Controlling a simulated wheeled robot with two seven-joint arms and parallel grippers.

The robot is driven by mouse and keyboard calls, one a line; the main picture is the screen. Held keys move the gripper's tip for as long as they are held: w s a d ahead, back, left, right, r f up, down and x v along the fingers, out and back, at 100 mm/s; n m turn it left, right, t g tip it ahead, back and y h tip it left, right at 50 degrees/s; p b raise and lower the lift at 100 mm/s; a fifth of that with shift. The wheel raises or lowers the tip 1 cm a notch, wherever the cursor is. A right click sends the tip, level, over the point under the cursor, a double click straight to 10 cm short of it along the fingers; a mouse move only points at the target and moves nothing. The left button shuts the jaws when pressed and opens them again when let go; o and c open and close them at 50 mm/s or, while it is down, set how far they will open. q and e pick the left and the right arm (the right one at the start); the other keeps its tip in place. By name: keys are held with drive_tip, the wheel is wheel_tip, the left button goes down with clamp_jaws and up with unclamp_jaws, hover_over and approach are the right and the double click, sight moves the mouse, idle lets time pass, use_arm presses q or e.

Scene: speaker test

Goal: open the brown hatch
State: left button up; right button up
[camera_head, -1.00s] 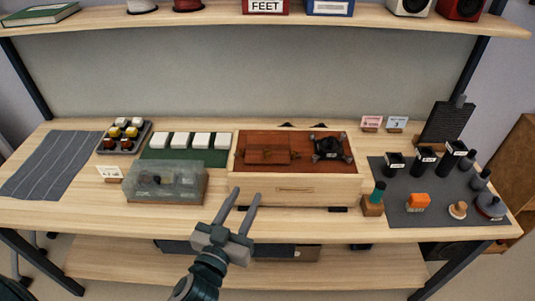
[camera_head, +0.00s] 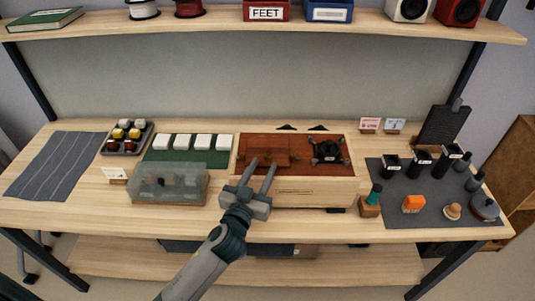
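The brown hatch (camera_head: 264,147) is a reddish-brown panel lying flat in the top of a light wooden box (camera_head: 318,194). The box stands at the middle of the table, with a small handle on its front. My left gripper (camera_head: 261,167) is open, its two fingers apart and pointing at the hatch's near edge. The fingertips overlap that edge in the picture; I cannot tell whether they touch it. Nothing shows between the fingers. My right gripper is not in view.
A black device (camera_head: 327,151) sits on the box top, right of the hatch. A clear-lidded case (camera_head: 168,183) stands left of the gripper. A dark mat (camera_head: 400,213) with bottles and small parts lies right. White blocks (camera_head: 184,141) stand behind the case.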

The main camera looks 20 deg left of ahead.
sight(266, 160)
use_arm(q)
drive_tip(key=shift+w+d+p, duration=0.1)
drive_tip(key=shift+w+p, duration=0.4)
drive_tip(key=shift+w, duration=1.95)
clamp_jaws()
